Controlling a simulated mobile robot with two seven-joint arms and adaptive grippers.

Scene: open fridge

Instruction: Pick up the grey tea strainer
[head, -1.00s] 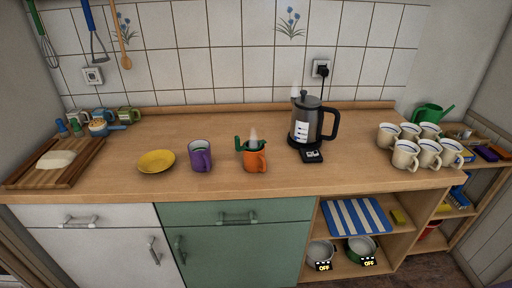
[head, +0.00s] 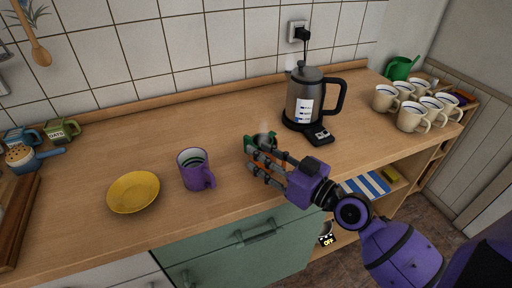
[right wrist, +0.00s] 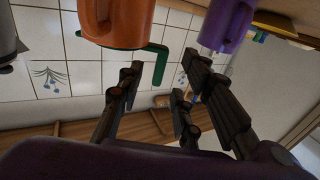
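I cannot make out a grey tea strainer with certainty. A green piece with a bent handle (head: 249,143) sits at the orange mug's rim, with a pale grey wisp above it. The orange mug (right wrist: 118,20) is mostly hidden behind my right gripper in the head view. My right gripper (head: 254,160) is just in front of this mug, fingers apart and pointing left. In the right wrist view the gripper (right wrist: 162,75) is open, with nothing held between its fingers; the green piece (right wrist: 150,50) shows beyond them. My left gripper is not in view.
A purple mug (head: 196,171) and yellow plate (head: 133,192) stand left of the gripper. A kettle (head: 303,97) stands behind right, several cream mugs (head: 412,116) farther right. The counter behind the purple mug is clear.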

